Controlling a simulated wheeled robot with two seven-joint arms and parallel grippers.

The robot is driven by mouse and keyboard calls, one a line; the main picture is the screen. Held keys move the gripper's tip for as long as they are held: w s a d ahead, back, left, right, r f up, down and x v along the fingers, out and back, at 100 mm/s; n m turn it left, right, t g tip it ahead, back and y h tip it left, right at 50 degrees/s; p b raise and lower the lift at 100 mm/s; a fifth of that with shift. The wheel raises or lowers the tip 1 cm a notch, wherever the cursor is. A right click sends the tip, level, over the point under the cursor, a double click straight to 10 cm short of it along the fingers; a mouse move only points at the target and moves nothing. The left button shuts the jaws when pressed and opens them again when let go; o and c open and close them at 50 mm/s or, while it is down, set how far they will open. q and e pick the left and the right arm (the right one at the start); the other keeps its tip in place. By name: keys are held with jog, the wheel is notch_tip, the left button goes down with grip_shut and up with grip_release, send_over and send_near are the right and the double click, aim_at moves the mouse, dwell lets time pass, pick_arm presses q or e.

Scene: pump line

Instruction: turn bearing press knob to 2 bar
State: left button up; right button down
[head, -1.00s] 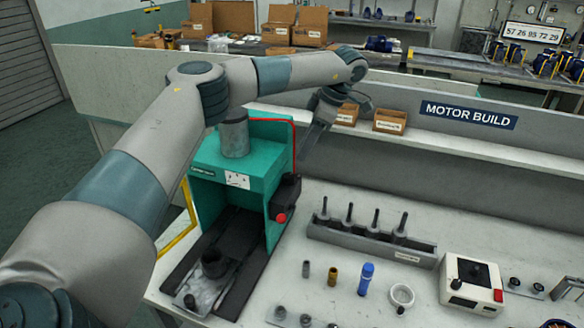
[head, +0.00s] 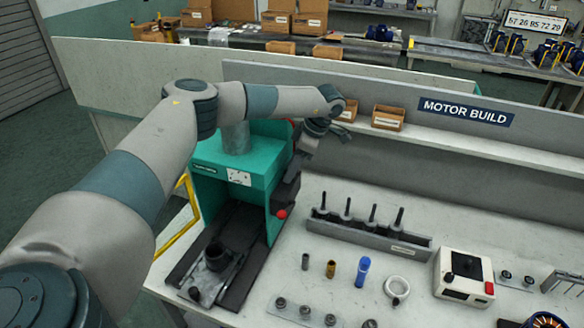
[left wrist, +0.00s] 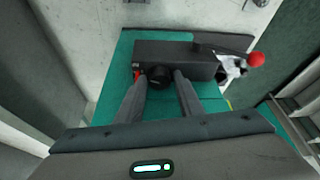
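The bearing press (head: 262,172) is a teal frame at the left of the bench in the head view. A dark control box (left wrist: 200,58) on its side has a red button, seen in the head view (head: 282,214) and in the left wrist view (left wrist: 256,59). The round black knob (left wrist: 158,76) sits on the box's face. My left gripper (left wrist: 159,80) is open, one fingertip on each side of the knob, with narrow gaps apparent. In the head view my left gripper (head: 289,172) hides the knob. The knob's setting cannot be read. My right gripper is out of view.
A grey rack with upright pins (head: 370,235) stands right of the press. Several small parts, a blue cylinder (head: 362,271) and a white ring (head: 397,287) lie in front. A white box with a red button (head: 463,278) is farther right. Cardboard bins (head: 387,117) line the shelf behind.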

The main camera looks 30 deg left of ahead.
pick_arm(q)
jog(key=c, duration=0.8)
jog(key=shift+f+m+t+b, duration=0.15)
jog(key=shift+m+t+b, duration=0.35)
jog(key=shift+m+b, duration=0.5)
jog(key=shift+s+m+t+b, duration=0.15)
jog(key=shift+m+t+b, duration=0.3)
jog(key=shift+m, duration=0.75)
jog(key=shift+r, duration=0.2)
jog(key=o, duration=0.8)
jog(key=shift+d, duration=0.1)
